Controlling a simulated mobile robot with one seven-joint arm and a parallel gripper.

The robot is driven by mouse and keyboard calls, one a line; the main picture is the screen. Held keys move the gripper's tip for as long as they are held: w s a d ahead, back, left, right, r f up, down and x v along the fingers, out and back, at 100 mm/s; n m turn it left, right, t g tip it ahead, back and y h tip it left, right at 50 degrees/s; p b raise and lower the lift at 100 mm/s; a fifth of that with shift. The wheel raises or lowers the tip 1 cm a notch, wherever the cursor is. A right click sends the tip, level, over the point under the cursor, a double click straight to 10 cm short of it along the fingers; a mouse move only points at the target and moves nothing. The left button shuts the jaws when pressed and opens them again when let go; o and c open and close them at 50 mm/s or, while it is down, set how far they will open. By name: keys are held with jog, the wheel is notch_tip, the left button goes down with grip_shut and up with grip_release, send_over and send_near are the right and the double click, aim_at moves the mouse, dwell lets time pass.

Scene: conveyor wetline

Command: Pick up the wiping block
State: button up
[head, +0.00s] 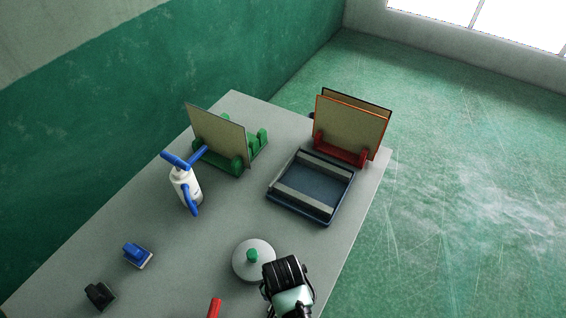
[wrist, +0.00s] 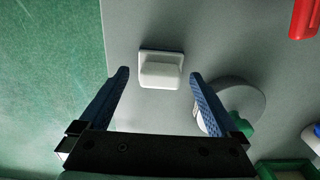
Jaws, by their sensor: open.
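A white block (wrist: 160,72) with a wider flat base and a raised grip lies on the grey table, near its edge, in the wrist view. It looks like the wiping block. My gripper (wrist: 160,77) is open, with one blue finger to each side of the block in the picture. Gaps show between the block and both fingers, and nothing is held. How high the fingertips are above the table is hard to tell. In the head view my arm's end is at the bottom, and this block does not show there.
A round grey lid (head: 252,262) with a green knob lies close to my gripper; the right finger partly overlaps it in the wrist view. A red handle (head: 214,307), blue-topped block (head: 138,254), black block (head: 100,295), spray bottle (head: 186,187), dark tray (head: 327,216) and board racks stand elsewhere.

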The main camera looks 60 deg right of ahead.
jog(key=shift+f, duration=0.6)
grip_shut()
